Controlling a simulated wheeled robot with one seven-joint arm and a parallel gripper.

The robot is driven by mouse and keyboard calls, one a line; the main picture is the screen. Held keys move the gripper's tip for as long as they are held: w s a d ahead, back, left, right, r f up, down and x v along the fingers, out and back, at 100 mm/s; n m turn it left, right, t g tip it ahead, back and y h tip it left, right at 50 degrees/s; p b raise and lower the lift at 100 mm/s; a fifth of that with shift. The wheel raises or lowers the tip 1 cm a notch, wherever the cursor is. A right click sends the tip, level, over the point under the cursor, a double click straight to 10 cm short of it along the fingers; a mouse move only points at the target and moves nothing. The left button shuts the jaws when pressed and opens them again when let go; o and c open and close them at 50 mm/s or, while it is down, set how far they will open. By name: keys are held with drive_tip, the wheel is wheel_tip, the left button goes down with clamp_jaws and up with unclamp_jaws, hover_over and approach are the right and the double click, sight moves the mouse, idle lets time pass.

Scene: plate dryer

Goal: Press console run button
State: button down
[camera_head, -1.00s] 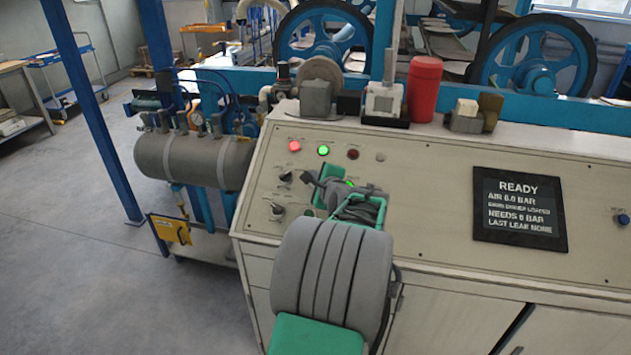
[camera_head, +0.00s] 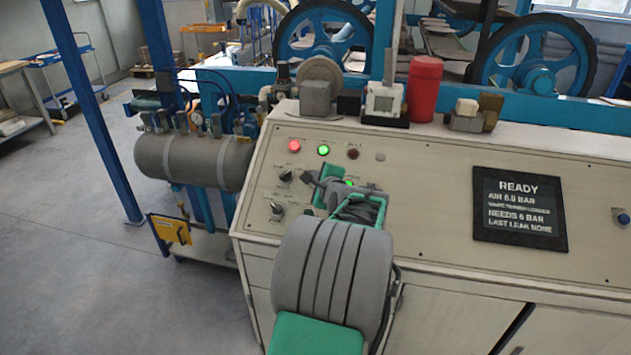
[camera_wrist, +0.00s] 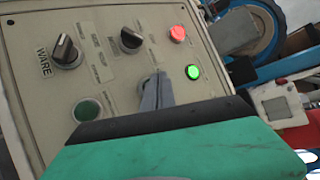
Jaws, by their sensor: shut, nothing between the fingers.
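The console (camera_head: 440,195) has a sloped cream panel with lamps, knobs and buttons. A dark green round button (camera_wrist: 87,110) sits low in the wrist view, left of my gripper and apart from it. A bright green lit round (camera_head: 323,150) also shows in the wrist view (camera_wrist: 192,72), beyond the fingertips. I cannot read the labels by either, so I cannot tell which is run. My gripper (camera_head: 308,178) is shut and empty, close over the panel. Its grey fingers (camera_wrist: 158,78) show in the wrist view; contact with the panel is unclear.
A red lit round (camera_head: 294,146) and two black knobs (camera_head: 285,176) (camera_head: 277,210) lie left of my gripper. A dark red round (camera_head: 353,153) is above it. A black display (camera_head: 520,210) reads READY. A red cylinder (camera_head: 424,88) stands on the console's back ledge.

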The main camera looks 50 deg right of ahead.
drive_tip(key=shift+w+d+f, duration=0.15)
drive_tip(key=shift+f, duration=0.15)
drive_tip(key=shift+d+f+b, duration=0.2)
drive_tip(key=shift+f+b, duration=0.2)
drive_tip(key=shift+b, duration=0.1)
idle(0.5)
drive_tip(key=shift+a+r+p, duration=0.4)
drive_tip(key=shift+r+p, duration=0.2)
drive_tip(key=shift+r, duration=0.15)
drive_tip(key=r+p, duration=0.1)
drive_tip(key=a+r+p, duration=0.1)
drive_tip(key=r, duration=0.1)
drive_tip(key=s+a+r+p, duration=0.1)
drive_tip(key=shift+s+a+r, duration=0.1)
drive_tip(key=shift+a+r, duration=0.05)
idle(0.3)
idle(0.7)
